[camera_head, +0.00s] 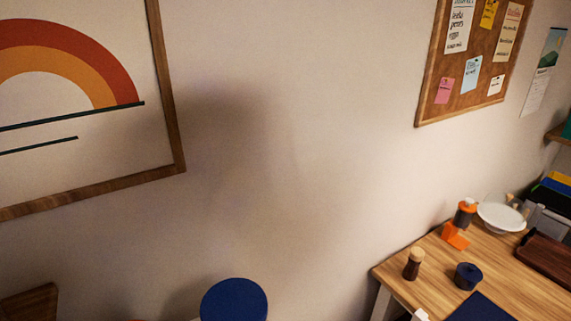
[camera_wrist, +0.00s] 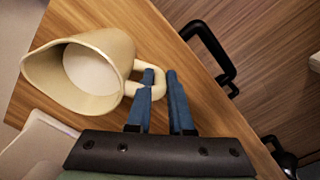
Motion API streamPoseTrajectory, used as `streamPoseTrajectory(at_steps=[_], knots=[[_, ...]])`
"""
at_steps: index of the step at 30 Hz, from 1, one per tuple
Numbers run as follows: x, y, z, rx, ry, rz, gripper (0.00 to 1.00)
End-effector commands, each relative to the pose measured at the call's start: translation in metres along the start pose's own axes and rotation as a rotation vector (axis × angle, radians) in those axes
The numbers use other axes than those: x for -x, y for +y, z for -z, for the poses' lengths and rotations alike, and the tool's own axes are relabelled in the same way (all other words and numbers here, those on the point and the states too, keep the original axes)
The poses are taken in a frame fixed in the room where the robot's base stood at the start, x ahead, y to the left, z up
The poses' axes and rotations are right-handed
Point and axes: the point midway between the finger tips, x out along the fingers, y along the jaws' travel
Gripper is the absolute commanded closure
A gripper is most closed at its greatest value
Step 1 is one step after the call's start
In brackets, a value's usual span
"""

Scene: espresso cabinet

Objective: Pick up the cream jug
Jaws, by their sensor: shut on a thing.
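The cream jug (camera_wrist: 90,72) is in the wrist view at the left, a beige vessel with a spout at its left. I look partly into its pale inside. My gripper (camera_wrist: 159,74) is shut on the jug's handle, with the blue fingers around its right side. The jug is over a light wooden top (camera_wrist: 165,32); I cannot tell whether its base touches it. The head view shows neither the jug nor my gripper.
In the wrist view a black bar handle (camera_wrist: 217,50) sits beside the wooden top's edge, and a pale object (camera_wrist: 38,148) lies at lower left. In the head view a wooden table (camera_head: 500,274) at right holds a blue pot (camera_head: 467,276), a brown shaker (camera_head: 413,264) and a white stand (camera_head: 501,217).

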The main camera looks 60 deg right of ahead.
Motion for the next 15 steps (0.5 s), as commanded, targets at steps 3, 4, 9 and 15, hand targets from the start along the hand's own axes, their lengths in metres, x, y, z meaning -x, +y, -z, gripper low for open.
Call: streamPoseTrajectory(at_steps=[3, 4, 9, 15], knots=[[0.001, 0.001, 0.000, 0.000, 0.001, -0.001, 1.00], [0.001, 0.001, 0.000, 0.000, 0.001, -0.001, 1.00], [0.003, 0.001, 0.001, 0.000, 0.001, -0.001, 1.00], [0.011, 0.001, 0.001, 0.001, 0.002, -0.002, 1.00]])
